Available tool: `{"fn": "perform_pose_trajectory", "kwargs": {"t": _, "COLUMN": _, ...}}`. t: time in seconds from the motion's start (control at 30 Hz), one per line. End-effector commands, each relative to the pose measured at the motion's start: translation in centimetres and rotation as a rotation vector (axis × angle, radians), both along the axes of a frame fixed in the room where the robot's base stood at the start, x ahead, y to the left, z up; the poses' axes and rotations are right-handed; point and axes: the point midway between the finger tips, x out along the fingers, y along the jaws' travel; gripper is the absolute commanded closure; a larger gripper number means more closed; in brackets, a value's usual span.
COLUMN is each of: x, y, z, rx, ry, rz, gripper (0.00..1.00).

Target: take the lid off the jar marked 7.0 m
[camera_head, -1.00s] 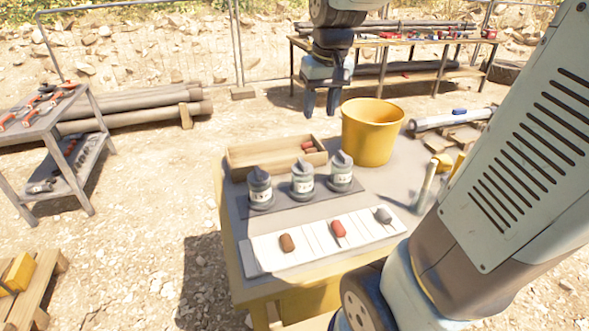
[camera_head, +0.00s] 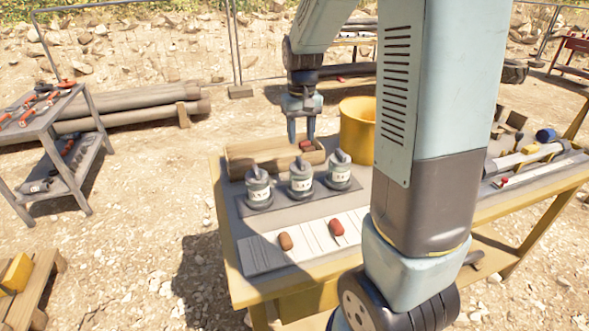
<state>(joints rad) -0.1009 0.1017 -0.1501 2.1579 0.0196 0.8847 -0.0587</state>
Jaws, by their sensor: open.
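Three small grey jars with pale labels and knobbed grey lids stand in a row on a dark mat on the yellow-edged table: the left jar (camera_head: 258,190), the middle jar (camera_head: 301,181) and the right jar (camera_head: 339,172). All three lids are on. The label writing is too small to read, so I cannot tell which is marked 7.0 m. My gripper (camera_head: 301,138) points down, open and empty, above and behind the jars, in front of or over the wooden box. It touches no jar.
A wooden box (camera_head: 240,160) lies behind the jars and a yellow bucket (camera_head: 357,130) stands to its right. In front is a white board (camera_head: 262,252) with a brown lump (camera_head: 285,241) and a red lump (camera_head: 336,227). My arm hides the table's middle right.

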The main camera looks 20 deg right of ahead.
Motion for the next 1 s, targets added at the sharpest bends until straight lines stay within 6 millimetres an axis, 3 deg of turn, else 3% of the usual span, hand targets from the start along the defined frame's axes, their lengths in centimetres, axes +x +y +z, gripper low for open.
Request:
{"fn": "perform_pose_trajectory", "kwargs": {"t": 0.1, "x": 0.0, "y": 0.0, "z": -1.6, "rx": 0.0, "ry": 0.001, "rz": 0.001, "gripper": 0.55}}
{"fn": "perform_pose_trajectory", "kwargs": {"t": 0.37, "x": 0.1, "y": 0.0, "z": -3.1, "rx": 0.0, "ry": 0.0, "rz": 0.002, "gripper": 0.55}}
{"fn": "perform_pose_trajectory", "kwargs": {"t": 0.7, "x": 0.5, "y": 0.2, "z": -7.3, "rx": -0.001, "ry": 0.0, "rz": 0.001, "gripper": 0.55}}
{"fn": "perform_pose_trajectory", "kwargs": {"t": 1.0, "x": 0.6, "y": 0.2, "z": -7.8, "rx": -0.001, "ry": -0.003, "rz": 0.002, "gripper": 0.55}}
